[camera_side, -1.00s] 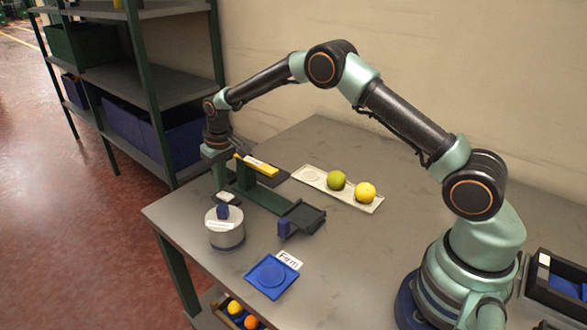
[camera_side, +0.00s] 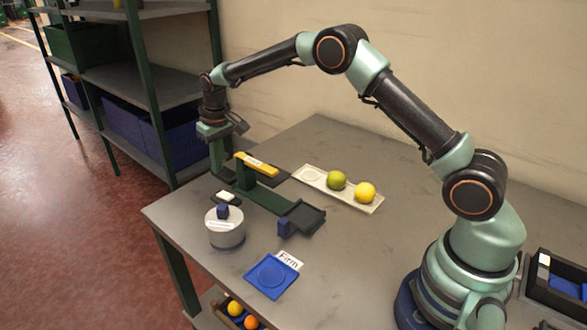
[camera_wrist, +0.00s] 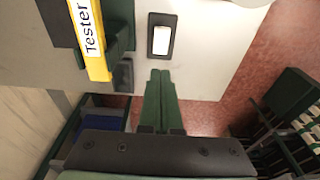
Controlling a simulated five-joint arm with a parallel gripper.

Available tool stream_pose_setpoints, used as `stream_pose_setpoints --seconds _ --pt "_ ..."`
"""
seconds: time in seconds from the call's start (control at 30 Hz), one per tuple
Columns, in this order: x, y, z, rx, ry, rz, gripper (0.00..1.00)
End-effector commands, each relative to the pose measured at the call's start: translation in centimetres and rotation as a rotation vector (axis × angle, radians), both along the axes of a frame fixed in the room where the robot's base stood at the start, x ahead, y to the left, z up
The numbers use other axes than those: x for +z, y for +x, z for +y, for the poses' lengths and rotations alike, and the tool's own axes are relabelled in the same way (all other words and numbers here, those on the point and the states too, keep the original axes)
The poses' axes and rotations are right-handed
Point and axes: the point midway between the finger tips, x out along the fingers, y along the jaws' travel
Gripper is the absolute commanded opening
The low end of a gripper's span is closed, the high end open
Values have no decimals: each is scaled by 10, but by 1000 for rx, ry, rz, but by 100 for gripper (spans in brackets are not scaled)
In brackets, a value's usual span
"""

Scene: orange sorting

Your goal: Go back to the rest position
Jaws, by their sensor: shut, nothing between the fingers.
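My gripper (camera_side: 217,168) is at the far left end of the table, just left of the dark green tester (camera_side: 246,179) with its yellow label bar (camera_side: 257,164). In the wrist view my gripper's two green fingers (camera_wrist: 160,74) are together with nothing between them. The tester's yellow label (camera_wrist: 89,38) reads "Tester" there. A white button in a dark frame (camera_wrist: 161,39) lies beyond the fingertips; it also shows in the side view (camera_side: 227,197). My arm is stretched out over the table, away from its base.
A white tray (camera_side: 314,183) holds a green fruit (camera_side: 337,180) and a yellow fruit (camera_side: 365,192). Shelves (camera_side: 165,90) are behind left.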

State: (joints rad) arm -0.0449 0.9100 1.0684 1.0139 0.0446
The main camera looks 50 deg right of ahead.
Motion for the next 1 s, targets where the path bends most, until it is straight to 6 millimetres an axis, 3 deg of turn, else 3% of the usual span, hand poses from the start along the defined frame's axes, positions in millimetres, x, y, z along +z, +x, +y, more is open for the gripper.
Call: stream_pose_setpoints --seconds 0.17,0.37,0.5,0.7,1.0 --pt "3 0 0 0 0 -3 0" --pt "41 -14 -3 -1 1 -37 0" --pt "84 -39 -7 -1 1 -76 0" --pt "131 -84 -12 -1 1 -130 0" --pt "173 -165 -19 -1 0 -212 0"
